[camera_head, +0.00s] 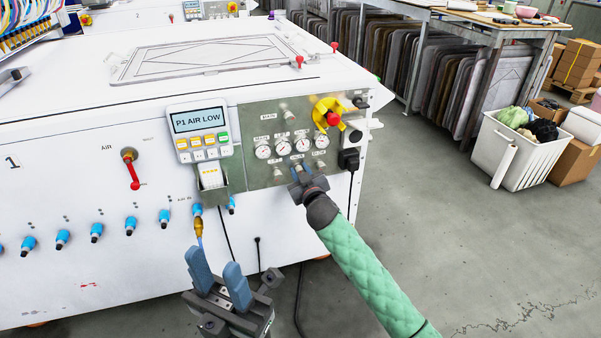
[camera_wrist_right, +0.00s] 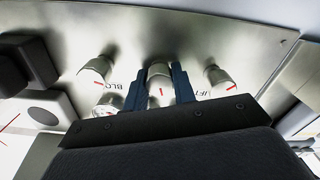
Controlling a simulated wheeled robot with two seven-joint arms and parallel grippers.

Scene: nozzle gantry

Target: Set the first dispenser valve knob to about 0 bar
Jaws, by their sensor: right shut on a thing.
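My right gripper (camera_head: 303,178) reaches up to the steel valve panel (camera_head: 254,118) on the white machine. In the right wrist view, my right gripper (camera_wrist_right: 161,84) is shut with its blue fingers on both sides of a pale metal knob (camera_wrist_right: 160,77) with a red mark. This gripped knob sits between two similar knobs, by labels starting "BLO" and "LIFT". Its own label is hidden, as is the knob itself in the head view. My left gripper (camera_head: 218,268) is open and empty, low in front of the machine.
A display (camera_head: 199,122) reads "P1 AIR LOW". A yellow-and-red switch (camera_head: 331,115) and a black plug (camera_head: 349,159) are right of the gauges. A red-handled AIR valve (camera_head: 131,170) and several blue fittings line the machine front.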

